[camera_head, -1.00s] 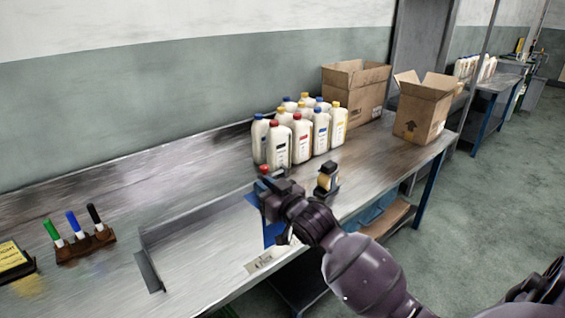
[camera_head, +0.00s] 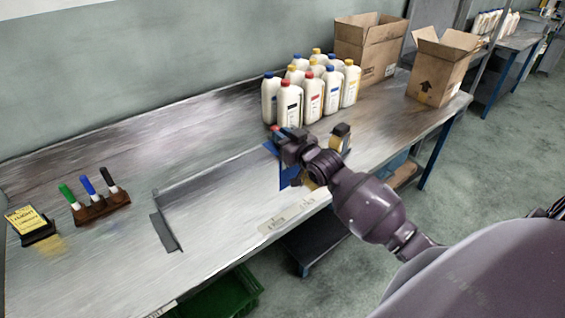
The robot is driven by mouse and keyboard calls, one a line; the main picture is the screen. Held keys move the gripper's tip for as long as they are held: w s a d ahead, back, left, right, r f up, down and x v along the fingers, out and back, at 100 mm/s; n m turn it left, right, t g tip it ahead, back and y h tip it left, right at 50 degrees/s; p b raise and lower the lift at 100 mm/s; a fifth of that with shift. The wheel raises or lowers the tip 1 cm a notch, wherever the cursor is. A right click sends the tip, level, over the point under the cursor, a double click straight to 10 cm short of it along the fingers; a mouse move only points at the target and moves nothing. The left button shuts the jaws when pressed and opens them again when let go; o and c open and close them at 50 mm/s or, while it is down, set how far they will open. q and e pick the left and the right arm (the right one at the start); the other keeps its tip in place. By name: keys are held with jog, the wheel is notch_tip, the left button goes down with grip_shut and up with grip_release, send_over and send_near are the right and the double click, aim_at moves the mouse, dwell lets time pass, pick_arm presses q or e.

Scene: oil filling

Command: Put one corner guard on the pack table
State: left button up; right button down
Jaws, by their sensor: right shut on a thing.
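My right gripper (camera_head: 287,150) is over the front part of the long metal table (camera_head: 110,240), in front of the bottles. It is shut on a blue piece (camera_head: 289,174), which looks like a corner guard. The piece hangs below the jaws; the gripper hides part of it, and I cannot tell whether it touches the table. A small red spot shows at the gripper's far side, too small to identify. A grey angled strip (camera_head: 166,232) stands on the table to the left. My left gripper is not in view.
Several white bottles (camera_head: 313,97) with coloured caps stand behind the gripper. Two open cardboard boxes (camera_head: 440,75) are at the right end. A marker holder (camera_head: 101,210) and a yellow pad (camera_head: 27,220) are at the left. A green crate (camera_head: 222,296) is below.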

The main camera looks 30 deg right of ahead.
notch_tip(320, 180, down, 9)
jog(key=shift+f+b, duration=0.2)
jog(key=shift+b, duration=0.15)
dwell(0.3)
jog(key=c, duration=1.1)
grip_release()
jog(key=shift+f, duration=0.1)
jog(key=s, duration=1.2)
jog(key=s+a+f+g, duration=0.3)
jog(key=s+a+f, duration=0.2)
jog(key=s, duration=0.3)
jog(key=s+a+f+g+h, duration=0.1)
jog(key=s+a+f+g, duration=0.2)
jog(key=s+a+f, duration=0.2)
jog(key=s+f, duration=0.3)
jog(key=s, duration=0.1)
jog(key=shift+s+a+f, duration=0.15)
jog(key=shift+s+a, duration=0.05)
jog(key=shift+s, duration=0.05)
